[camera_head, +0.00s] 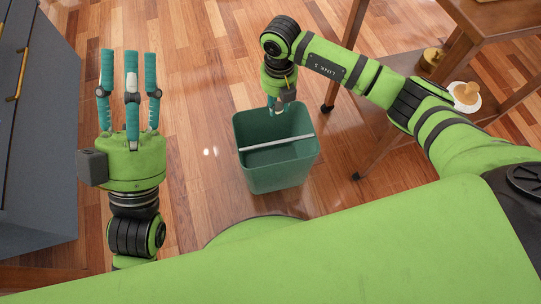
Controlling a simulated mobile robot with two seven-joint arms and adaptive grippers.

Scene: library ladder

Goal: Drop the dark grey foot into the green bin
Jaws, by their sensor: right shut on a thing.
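The green bin (256,181) stands upright on the floor at the centre, open at the top, with a thin pale bar across its opening. My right gripper (275,108) points down above the bin's far rim. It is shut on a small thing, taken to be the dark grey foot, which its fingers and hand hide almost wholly. No dark grey foot shows clearly anywhere else. My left gripper (130,88) is at the left with its teal fingers pointing up, spread apart, open and empty, well away from the bin.
A dark grey cabinet (40,130) with brass handles stands along the left edge. A wooden table (495,18) on castors is at the right. On its lower shelf are a white plate (463,104) and brass-coloured things. The wooden floor (200,100) around the bin is clear.

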